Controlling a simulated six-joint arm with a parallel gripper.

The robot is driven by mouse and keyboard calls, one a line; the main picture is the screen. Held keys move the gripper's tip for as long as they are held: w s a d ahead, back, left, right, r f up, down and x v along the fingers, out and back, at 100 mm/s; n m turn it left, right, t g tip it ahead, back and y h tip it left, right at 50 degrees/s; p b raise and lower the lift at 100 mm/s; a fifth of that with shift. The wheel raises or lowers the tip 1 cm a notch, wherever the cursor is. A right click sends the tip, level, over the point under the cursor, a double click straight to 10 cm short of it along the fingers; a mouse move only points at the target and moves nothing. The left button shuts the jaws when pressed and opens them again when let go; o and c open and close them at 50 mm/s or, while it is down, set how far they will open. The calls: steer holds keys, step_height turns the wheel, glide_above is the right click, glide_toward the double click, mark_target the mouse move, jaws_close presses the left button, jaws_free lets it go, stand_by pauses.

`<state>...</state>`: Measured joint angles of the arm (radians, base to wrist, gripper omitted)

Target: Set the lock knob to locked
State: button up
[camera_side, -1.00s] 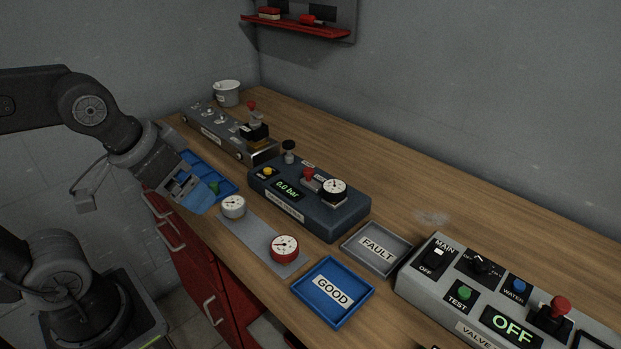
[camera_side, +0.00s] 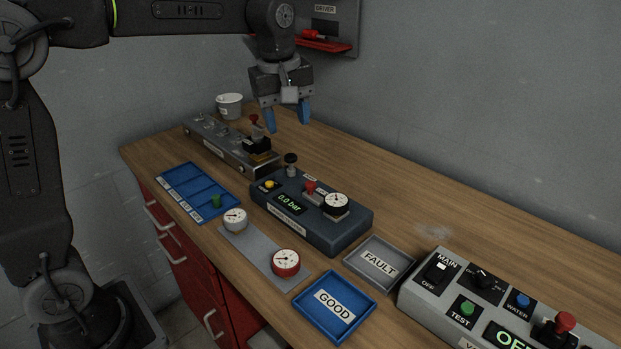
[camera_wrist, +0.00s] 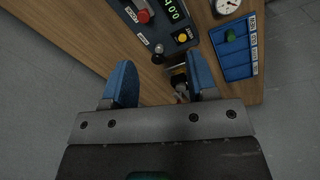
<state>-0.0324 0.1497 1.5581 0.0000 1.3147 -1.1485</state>
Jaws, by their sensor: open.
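A dark round knob (camera_side: 291,160) stands on a short post at the far left end of the dark gauge tester (camera_side: 320,218). In the wrist view this knob (camera_wrist: 159,48) shows just beyond the fingertips, between their lines. A black rotary knob (camera_side: 483,281) sits on the grey control box (camera_side: 420,298) at the right. My gripper (camera_side: 288,122) is open and empty, pointing down above the back of the bench, apart from everything. Its blue fingers also show in the wrist view (camera_wrist: 160,75).
A grey valve fixture (camera_side: 215,143) with a red-topped lever (camera_side: 254,120) lies below and left of my gripper. A white pot (camera_side: 229,106) stands behind it. Blue tray (camera_side: 180,186), gauges, FAULT tray (camera_side: 362,275) and GOOD tray (camera_side: 315,306) line the front. The back right bench is clear.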

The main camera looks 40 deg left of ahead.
mark_target(311, 183)
steer(key=w+f+n+g, duration=0.1)
steer(key=w+f+n, duration=0.3)
steer(key=w, duration=0.3)
steer(key=f, duration=1.3)
steer(key=shift+s+a, duration=0.15)
steer(key=shift+a, duration=0.2)
steer(key=shift+c, duration=0.4)
jaws_close()
